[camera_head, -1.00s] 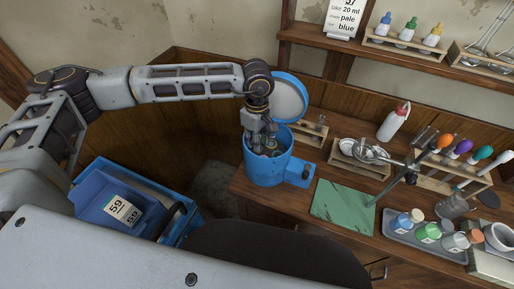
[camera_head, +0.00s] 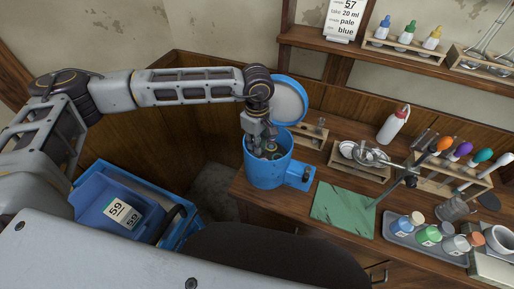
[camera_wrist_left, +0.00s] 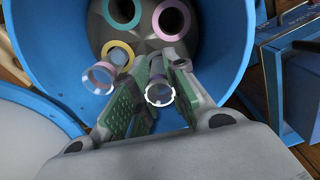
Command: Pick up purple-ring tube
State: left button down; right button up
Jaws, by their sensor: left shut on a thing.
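The tubes' lower parts are mostly hidden. My right gripper is out of view.
A green mat (camera_head: 343,209) lies right of the container. A small wooden rack (camera_head: 312,132) stands behind it. A clamp stand (camera_head: 388,190), a tray of bottles (camera_head: 405,238) and a white squeeze bottle (camera_head: 393,124) are farther right. A blue bin (camera_head: 90,205) is at lower left.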

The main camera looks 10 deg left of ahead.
pick_arm(q)
notch_tip(320, 180, up, 8)
jog(key=shift+r+b, duration=0.1)
jog(key=shift+b, duration=0.65)
jog(key=shift+r, duration=0.9)
notch_tip(320, 180, up, 16)
jog(key=p, duration=0.6)
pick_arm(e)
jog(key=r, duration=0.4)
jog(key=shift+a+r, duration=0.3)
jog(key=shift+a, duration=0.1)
pick_arm(q)
jog(key=shift+f, duration=0.15)
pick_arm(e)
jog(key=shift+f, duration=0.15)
